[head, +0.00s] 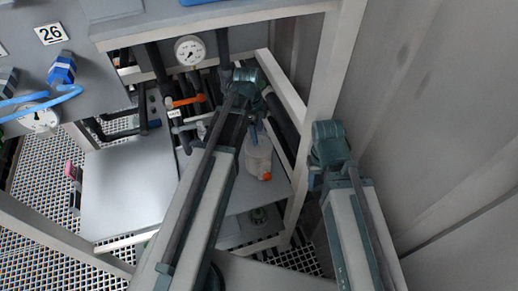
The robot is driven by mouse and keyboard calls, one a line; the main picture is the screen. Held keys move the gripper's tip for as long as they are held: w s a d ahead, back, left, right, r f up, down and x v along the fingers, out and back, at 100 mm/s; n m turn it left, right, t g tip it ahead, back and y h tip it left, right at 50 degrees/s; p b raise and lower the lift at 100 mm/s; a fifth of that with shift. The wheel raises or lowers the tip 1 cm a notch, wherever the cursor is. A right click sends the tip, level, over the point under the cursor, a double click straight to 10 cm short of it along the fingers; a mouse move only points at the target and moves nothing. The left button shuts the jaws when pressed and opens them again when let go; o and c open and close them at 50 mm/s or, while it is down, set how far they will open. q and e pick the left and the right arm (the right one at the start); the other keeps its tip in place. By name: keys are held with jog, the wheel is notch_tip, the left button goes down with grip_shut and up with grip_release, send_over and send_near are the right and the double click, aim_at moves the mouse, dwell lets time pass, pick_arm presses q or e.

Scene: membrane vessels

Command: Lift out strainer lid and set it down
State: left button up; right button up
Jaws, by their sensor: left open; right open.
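I cannot pick out the strainer lid for certain. A pale, rounded vessel (258,158) with an orange fitting (265,177) at its lower end sits inside the frame, partly behind my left arm. My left gripper (252,128) is open and hangs from its teal wrist just above this vessel; its fingers are small and mostly hidden, and I cannot tell whether they touch anything. My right gripper (314,181) is open, beside the frame's pale upright to the right of the vessel; its fingers are largely hidden by my arm.
A pressure gauge (189,50), dark pipes and an orange valve handle (186,101) lie left of my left wrist. A grey plate (125,185) covers the lower left. A pale frame post (325,85) and grey wall (430,110) bound the right. Grating floor (55,165) shows.

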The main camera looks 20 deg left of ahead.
aim_at(259, 141)
pick_arm(q)
jog(key=f+b, duration=0.1)
jog(key=f, duration=0.1)
jog(key=f+b, duration=0.1)
jog(key=shift+d+f+b, duration=0.25)
jog(key=shift+f+b, duration=0.1)
jog(key=shift+r, duration=0.1)
grip_shut()
